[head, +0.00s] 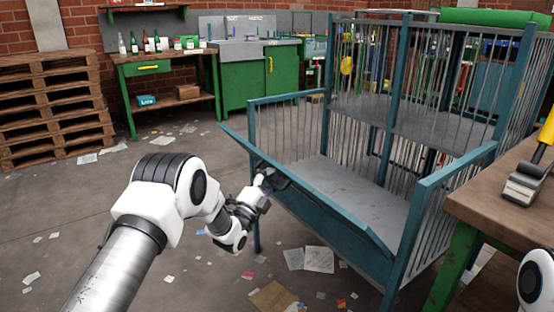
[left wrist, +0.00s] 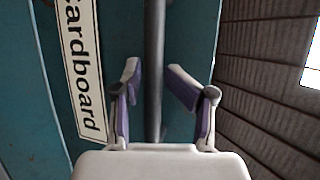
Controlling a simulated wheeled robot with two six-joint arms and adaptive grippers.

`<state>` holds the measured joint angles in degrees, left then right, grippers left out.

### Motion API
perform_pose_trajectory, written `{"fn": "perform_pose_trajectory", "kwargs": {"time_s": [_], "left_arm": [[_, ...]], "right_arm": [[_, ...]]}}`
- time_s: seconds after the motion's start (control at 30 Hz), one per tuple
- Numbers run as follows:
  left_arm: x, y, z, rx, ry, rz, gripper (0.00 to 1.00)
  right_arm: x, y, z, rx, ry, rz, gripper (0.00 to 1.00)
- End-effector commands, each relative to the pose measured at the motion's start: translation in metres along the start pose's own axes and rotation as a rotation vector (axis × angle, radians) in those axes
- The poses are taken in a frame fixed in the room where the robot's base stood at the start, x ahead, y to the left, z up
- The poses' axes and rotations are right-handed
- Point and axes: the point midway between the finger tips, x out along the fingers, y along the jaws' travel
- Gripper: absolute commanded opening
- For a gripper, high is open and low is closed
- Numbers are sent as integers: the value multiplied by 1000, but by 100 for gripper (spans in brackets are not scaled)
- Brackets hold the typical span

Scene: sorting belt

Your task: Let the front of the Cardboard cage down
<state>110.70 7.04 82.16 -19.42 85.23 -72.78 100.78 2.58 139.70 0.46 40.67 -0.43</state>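The Cardboard cage (head: 418,197) is a teal frame with grey bars and a grey floor. Its front panel (head: 322,213) leans outward at a slant, its top edge away from the cage. In the head view my left gripper (head: 271,180) is at the panel's outer side. In the left wrist view a white "Cardboard" label (left wrist: 82,62) is on the teal panel, beside a grey bar (left wrist: 154,50). The left gripper's fingers (left wrist: 152,75) are bent in around this bar, one on each side; contact is hard to see. My right gripper is out of view.
A wooden workbench (head: 500,190) with a grey and yellow tool (head: 528,180) stands close at the right. Stacked pallets (head: 50,105) and a green bench (head: 165,65) are at the back. Papers (head: 318,259) litter the floor before the cage; the floor to the left is otherwise clear.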

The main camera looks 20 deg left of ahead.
Motion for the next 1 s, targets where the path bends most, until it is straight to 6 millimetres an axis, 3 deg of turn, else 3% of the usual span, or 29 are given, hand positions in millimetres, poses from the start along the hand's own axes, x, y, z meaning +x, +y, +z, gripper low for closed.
{"fn": "perform_pose_trajectory", "kwargs": {"time_s": [0.43, 1.0], "left_arm": [[-3, 0, 0, 7, -1, 20, 41], [-50, 2, 0, 7, 0, 17, 41]], "right_arm": [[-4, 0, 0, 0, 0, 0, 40], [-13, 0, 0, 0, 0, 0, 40]]}}
